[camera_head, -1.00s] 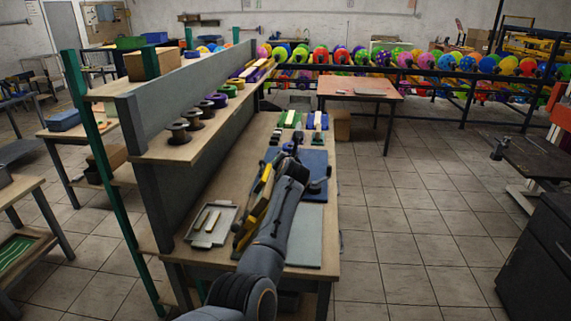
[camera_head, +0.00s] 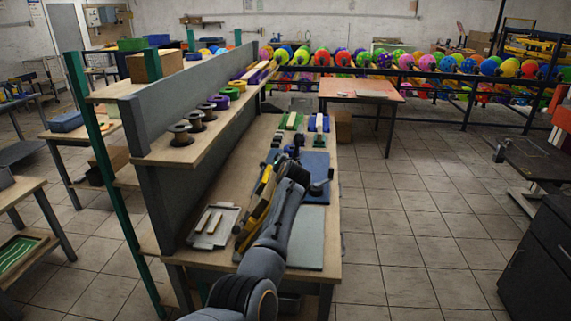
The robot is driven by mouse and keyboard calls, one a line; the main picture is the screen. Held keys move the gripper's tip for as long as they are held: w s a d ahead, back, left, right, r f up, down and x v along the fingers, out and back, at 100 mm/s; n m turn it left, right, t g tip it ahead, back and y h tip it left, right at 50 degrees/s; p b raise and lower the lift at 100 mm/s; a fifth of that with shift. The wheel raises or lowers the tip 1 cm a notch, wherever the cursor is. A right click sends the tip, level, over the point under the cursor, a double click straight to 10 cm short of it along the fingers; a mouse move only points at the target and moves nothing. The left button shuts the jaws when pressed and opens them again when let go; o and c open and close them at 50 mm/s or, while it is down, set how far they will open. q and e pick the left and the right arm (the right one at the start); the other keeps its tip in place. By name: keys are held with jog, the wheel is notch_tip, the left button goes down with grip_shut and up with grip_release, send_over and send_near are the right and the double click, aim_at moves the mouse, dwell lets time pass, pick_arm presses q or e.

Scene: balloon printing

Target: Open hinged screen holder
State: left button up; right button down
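The one arm in view, which I take as my left, comes in from the bottom, left of centre, and reaches along the workbench. Its gripper end (camera_head: 298,143) is small and dark, near the blue plate; its fingers cannot be made out. I cannot tell which of these parts is the hinged screen holder. My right gripper is not in view.
The workbench (camera_head: 332,240) has a tray (camera_head: 225,238) with two light bars at left and a grey-green sheet (camera_head: 308,246) in front. A shelf with spools (camera_head: 181,133) rises along its left. Free floor lies to the right; a dark cabinet (camera_head: 543,255) stands there.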

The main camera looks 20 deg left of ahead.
pick_arm(q)
jog(key=v, duration=0.7)
jog(key=shift+s, duration=0.2)
jog(key=shift+d, duration=0.1)
jog(key=shift+f, duration=0.15)
dwell(0.4)
